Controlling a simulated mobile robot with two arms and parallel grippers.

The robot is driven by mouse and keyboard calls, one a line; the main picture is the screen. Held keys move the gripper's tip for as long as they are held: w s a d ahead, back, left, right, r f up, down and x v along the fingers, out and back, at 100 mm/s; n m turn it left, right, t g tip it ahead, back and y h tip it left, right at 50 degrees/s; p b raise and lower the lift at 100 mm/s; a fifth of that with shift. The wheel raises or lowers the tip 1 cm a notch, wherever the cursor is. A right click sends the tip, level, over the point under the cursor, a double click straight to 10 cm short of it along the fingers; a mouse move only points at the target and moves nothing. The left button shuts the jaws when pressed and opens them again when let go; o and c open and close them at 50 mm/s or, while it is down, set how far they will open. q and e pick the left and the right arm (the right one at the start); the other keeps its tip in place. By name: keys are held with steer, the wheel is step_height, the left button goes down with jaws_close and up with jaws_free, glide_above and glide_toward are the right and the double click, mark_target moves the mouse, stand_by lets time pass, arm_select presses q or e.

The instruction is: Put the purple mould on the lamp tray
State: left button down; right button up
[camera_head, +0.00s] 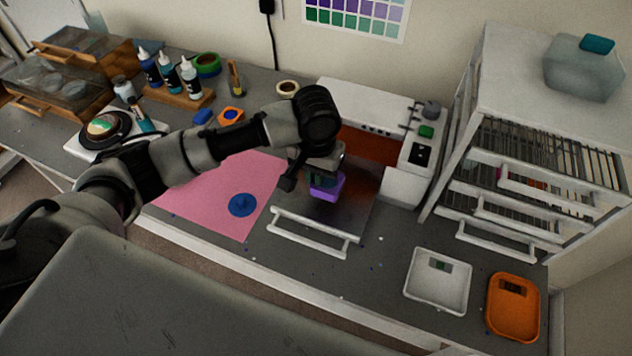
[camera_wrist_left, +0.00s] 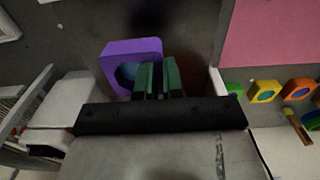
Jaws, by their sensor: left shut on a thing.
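The purple mould (camera_head: 326,192) is a small square block with a blue round hollow, seen also in the wrist view (camera_wrist_left: 114,52). My left gripper (camera_head: 323,178) is shut on one wall of it; its green fingertips (camera_wrist_left: 158,76) pinch the edge. In the head view the mould appears over the far left part of the lamp tray (camera_head: 345,222), a dark shiny plate pulled out with a white front handle. I cannot tell whether the mould touches the plate. The gripper hides part of the mould. My right gripper is not in view.
The white lamp housing (camera_head: 358,98) stands behind the tray, its orange-lit opening facing it. A pink mat (camera_head: 215,195) with a blue piece (camera_head: 242,205) lies left. A white rack (camera_head: 500,190), a white tray (camera_head: 438,281) and an orange tray (camera_head: 513,306) are at right.

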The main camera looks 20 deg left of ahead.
arm_select(q)
step_height(320, 180, down, 3)
steer(key=shift+a+f+p, duration=0.1)
steer(key=shift+f+p, duration=0.1)
steer(key=shift+p, duration=0.25)
steer(key=shift+f, duration=0.35)
steer(key=c, duration=1.3)
jaws_free()
steer(key=shift+f, duration=0.1)
steer(key=shift+o, duration=0.2)
